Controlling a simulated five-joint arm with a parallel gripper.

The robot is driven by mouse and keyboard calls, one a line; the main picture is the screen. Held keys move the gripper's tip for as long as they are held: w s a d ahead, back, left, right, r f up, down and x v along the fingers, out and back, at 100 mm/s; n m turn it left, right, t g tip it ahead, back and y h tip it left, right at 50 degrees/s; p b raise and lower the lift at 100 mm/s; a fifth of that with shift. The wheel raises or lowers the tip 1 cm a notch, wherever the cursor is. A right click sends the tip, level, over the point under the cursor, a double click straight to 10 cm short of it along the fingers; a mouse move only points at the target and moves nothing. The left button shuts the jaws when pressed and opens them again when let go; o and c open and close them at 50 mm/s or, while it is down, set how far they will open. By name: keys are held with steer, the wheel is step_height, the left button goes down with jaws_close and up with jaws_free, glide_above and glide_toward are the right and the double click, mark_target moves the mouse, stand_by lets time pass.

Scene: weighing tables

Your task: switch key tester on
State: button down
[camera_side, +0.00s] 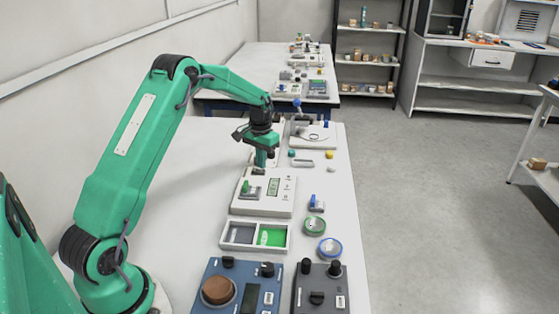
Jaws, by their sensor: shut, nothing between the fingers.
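A cream box (263,207), which looks like the key tester, stands on the white table. It has a small greenish display (274,186), a dark panel with a green part (246,187) on its left, and small marks on its right. My gripper (259,171) points down at the far edge of this box, shut and empty. I cannot tell whether the fingertips touch the box. The gripper hides part of the box's far edge, and any switch there is not clear to see.
A two-part tray (222,236), a blue device (215,268) and a dark device (302,297) stand nearer. Tape rings (315,225) and a blue-topped item (316,202) lie right of the box. Behind are a pale tray (300,142) and small blocks. The table's right edge is close.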

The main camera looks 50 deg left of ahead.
mark_target(262, 172)
steer(key=shift+r, duration=2.85)
steer(key=s+d+r+m+t, duration=0.1)
steer(key=s+d+r+t, duration=0.2)
steer(key=s+d+r, duration=1)
steer(key=s+d+m+t, duration=0.1)
steer(key=s+d, duration=0.4)
steer(key=s, duration=0.3)
steer(key=s+d+r+m+t, duration=0.1)
steer(key=s+d, duration=0.4)
steer(key=s, duration=0.2)
steer(key=shift+s+t, duration=0.3)
steer(key=shift+s, duration=0.1)
